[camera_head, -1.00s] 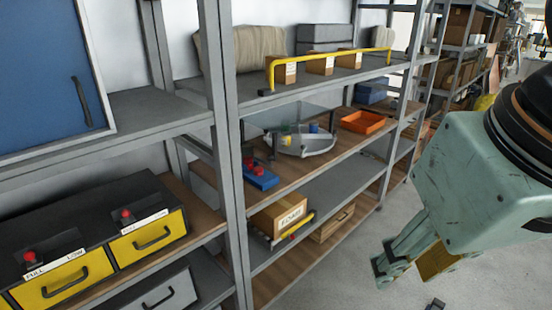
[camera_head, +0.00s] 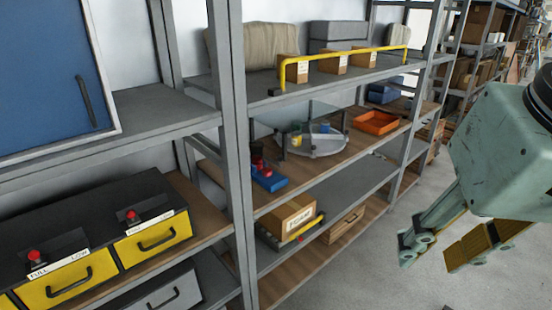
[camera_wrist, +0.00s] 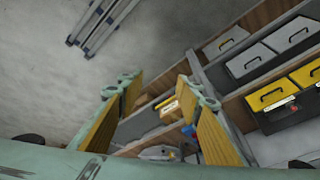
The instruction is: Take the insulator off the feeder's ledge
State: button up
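My gripper (camera_head: 430,256) is in the air at the right, in front of the shelving and apart from it. It is open and empty; the wrist view shows its two yellow-padded fingers (camera_wrist: 160,88) spread apart. A round grey bowl-like device (camera_head: 318,146) with a clear panel stands on the middle wooden shelf and may be the feeder. Small yellow and blue items (camera_head: 324,128) are at it; I cannot tell whether one is the insulator. In the wrist view the pale device (camera_wrist: 157,153) shows partly, low between the fingers.
A blue block with red knobs (camera_head: 268,178) and an orange tray (camera_head: 376,122) share that shelf. A yellow rail (camera_head: 345,55) fronts the shelf above. A cardboard box (camera_head: 288,217) lies below. Grey uprights (camera_head: 232,150) divide the bays. The floor in front is clear.

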jog(key=w+a+m+y+p, duration=0.15)
jog(key=w+a+m, duration=0.25)
jog(key=w, duration=1.2)
jog(key=w+a+f+m+y+p, duration=0.1)
jog(key=w+a+m+p, duration=0.3)
jog(key=w, duration=1.1)
jog(key=w+a+m+y, duration=0.1)
jog(key=w+a+m, duration=0.3)
jog(key=w, duration=1.2)
jog(key=w+a+f+m+y+p, duration=0.1)
jog(key=w+a+f+m+p, duration=0.15)
jog(key=w+f+m, duration=1.5)
jog(key=n, duration=0.6)
send_near(267, 172)
jog(key=w+f, duration=0.1)
jog(key=w, duration=0.2)
jog(key=shift+s+a+y, duration=0.1)
jog(key=shift+a+y, duration=0.15)
jog(key=shift+a, duration=0.05)
jog(key=shift+f, duration=0.1)
jog(key=shift+x, duration=1.05)
